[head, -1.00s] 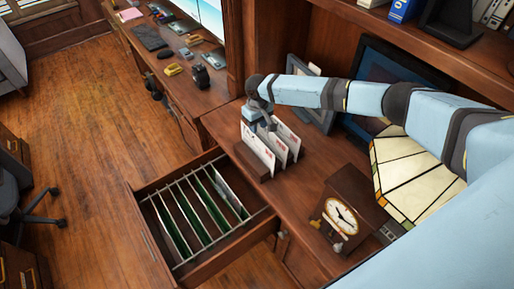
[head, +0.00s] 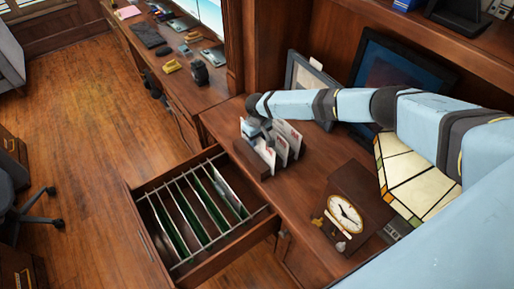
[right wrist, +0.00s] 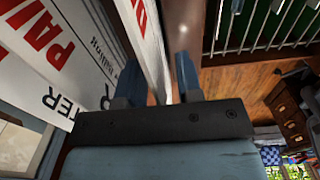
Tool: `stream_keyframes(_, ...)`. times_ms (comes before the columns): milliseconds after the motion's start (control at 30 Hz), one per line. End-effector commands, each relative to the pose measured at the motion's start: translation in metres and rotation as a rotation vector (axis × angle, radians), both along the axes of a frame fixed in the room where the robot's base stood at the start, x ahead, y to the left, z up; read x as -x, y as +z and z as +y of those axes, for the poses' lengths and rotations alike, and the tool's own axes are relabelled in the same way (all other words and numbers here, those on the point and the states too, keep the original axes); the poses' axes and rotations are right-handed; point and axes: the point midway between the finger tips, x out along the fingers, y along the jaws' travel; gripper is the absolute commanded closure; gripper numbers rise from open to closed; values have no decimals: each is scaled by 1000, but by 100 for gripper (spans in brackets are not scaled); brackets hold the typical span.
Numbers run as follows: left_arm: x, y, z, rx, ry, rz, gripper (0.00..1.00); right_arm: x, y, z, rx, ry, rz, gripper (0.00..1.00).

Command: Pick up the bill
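Several white bills with red print stand upright in a wooden letter holder (head: 248,161) on the desk. One bill (head: 289,135) shows at the back of the holder. My right gripper (head: 258,138) is down at the bills from above. In the right wrist view, its two fingers (right wrist: 158,82) are spread apart, with the edge of a white bill (right wrist: 153,45) between them. There is a gap between that bill and the right-hand finger. Another bill with large red letters (right wrist: 50,40) lies outside the left-hand finger. My left gripper is not in view.
An open drawer (head: 165,262) with metal dividers and green folders is left of the holder. A clock (head: 346,213) and a stained-glass lamp (head: 410,185) stand to the right. Picture frames (head: 305,80) lean behind. Open floor (head: 80,130) lies at left.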

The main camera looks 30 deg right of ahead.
Motion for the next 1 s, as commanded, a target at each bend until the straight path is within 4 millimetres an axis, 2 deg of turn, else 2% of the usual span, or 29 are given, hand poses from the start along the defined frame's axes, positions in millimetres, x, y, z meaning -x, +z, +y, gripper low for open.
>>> stream_keyframes(67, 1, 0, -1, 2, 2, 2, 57, 0, 1, 0, 0, 0, 0, 69)
stream_keyframes(200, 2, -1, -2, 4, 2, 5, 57, 0, 1, 0, 0, 0, 0, 100)
stream_keyframes(667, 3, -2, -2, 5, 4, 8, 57, 0, 4, 0, 0, 0, 0, 100)
stream_keyframes(867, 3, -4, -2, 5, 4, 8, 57, 0, 24, 0, -1, 1, -1, 100)
stream_keyframes(1000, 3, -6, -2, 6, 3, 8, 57, 0, 50, 0, -2, 1, -2, 100)
